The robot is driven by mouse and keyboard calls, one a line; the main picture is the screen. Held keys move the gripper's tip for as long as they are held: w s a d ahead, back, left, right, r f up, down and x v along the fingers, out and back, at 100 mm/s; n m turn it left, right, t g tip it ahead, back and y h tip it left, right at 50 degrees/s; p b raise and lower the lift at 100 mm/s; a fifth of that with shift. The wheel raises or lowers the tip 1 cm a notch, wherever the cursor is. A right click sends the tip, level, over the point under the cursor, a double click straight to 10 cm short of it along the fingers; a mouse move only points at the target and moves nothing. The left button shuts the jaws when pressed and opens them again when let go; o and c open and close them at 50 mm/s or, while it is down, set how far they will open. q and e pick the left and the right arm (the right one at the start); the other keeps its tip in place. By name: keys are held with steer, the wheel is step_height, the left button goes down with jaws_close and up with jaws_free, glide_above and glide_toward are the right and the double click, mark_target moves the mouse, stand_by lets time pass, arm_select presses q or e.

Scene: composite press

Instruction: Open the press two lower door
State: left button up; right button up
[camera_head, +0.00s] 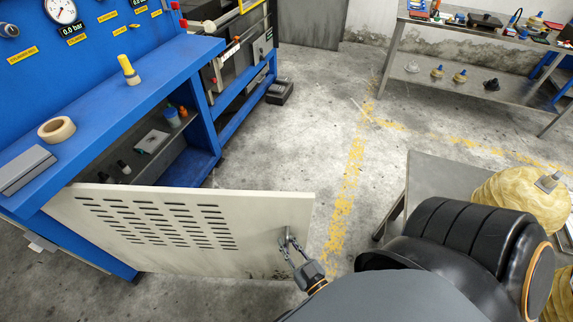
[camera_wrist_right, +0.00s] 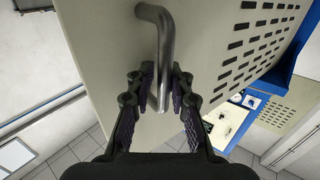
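The press's lower door (camera_head: 150,222) is a cream panel with rows of dark vent slots. In the head view it stands swung out from the blue press frame (camera_head: 190,165), and the shelf space behind it shows. The door's metal handle (camera_wrist_right: 160,60) is a bent bar near the door's free edge. My right gripper (camera_head: 291,246) is at this handle. In the right wrist view the handle bar lies between the fingers (camera_wrist_right: 162,82), which appear closed on it. The door's slots also show there (camera_wrist_right: 262,38). My left gripper is in neither view.
Small bottles (camera_head: 172,116) stand inside the opened space. A grey table (camera_head: 440,172) with a yellowish wrapped object (camera_head: 515,197) stands at right. The floor between is clear.

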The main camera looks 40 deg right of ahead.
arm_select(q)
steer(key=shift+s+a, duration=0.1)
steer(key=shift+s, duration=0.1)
arm_select(e)
steer(key=shift+w+a, duration=0.1)
steer(key=shift+s, duration=0.2)
steer(key=s, duration=0.7)
steer(key=shift+a, duration=0.15)
steer(key=s+d+f+g+p, duration=0.15)
steer(key=f+g, duration=0.35)
steer(key=f, duration=0.6)
steer(key=s+d+f+g, duration=0.1)
steer(key=s+f+g, duration=0.25)
steer(key=f, duration=0.75)
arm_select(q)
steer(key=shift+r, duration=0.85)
arm_select(e)
steer(key=s+d+f+g, duration=0.5)
steer(key=s+f+g, duration=0.3)
steer(key=s+f, duration=0.1)
steer(key=shift+s+d+f+n, duration=0.3)
steer(key=shift+s+n, duration=0.1)
steer(key=shift+s, duration=0.2)
